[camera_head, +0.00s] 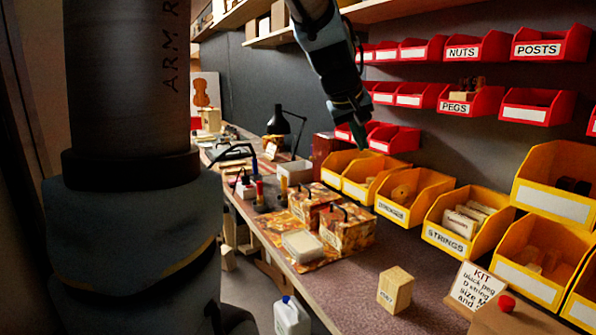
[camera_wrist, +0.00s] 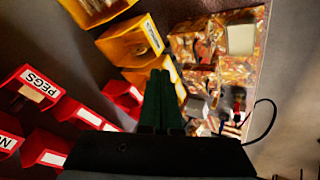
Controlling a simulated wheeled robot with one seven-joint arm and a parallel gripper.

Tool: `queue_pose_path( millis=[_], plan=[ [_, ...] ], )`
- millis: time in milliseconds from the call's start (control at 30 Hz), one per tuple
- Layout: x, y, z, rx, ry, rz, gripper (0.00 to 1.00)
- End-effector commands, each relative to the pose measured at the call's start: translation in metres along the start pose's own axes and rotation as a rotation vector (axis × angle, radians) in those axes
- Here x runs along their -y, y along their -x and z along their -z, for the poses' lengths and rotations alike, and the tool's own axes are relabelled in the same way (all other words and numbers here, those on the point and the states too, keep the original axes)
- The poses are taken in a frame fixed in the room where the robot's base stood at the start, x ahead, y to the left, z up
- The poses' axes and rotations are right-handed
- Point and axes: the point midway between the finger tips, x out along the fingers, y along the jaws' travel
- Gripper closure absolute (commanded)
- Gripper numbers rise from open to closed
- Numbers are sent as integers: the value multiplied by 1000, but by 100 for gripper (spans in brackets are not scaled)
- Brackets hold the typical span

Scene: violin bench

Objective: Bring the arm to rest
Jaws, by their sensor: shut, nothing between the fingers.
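My gripper (camera_head: 357,137) hangs from my arm at the top middle of the head view, pointing down in the air in front of the red bins and above the yellow bins. In the wrist view my gripper (camera_wrist: 160,75) shows two dark green fingers side by side, shut with nothing between them. It touches nothing that I can see. My large dark arm link fills the left of the head view.
Red wall bins, including the PEGS bin (camera_head: 470,101), and yellow bins, including the STRINGS bin (camera_head: 462,222), line the wall. The bench (camera_head: 345,290) carries patterned boxes (camera_head: 348,229), a wooden block (camera_head: 395,290), a KIT card (camera_head: 474,287) and a black lamp (camera_head: 278,122).

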Motion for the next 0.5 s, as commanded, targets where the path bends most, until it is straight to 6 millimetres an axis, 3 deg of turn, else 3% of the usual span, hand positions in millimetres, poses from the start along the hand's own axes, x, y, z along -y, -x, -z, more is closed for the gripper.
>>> queue_pose_path(
  millis=[33, 100, 300, 400, 500],
  plan=[
    [37, -9, -15, 33, -14, 61, 100],
    [82, -17, -37, 81, -42, 136, 100],
    [194, -19, -115, 249, -117, 302, 100],
    [229, -13, -149, 323, -144, 349, 100],
    [250, -7, -173, 375, -163, 374, 100]
  ],
)
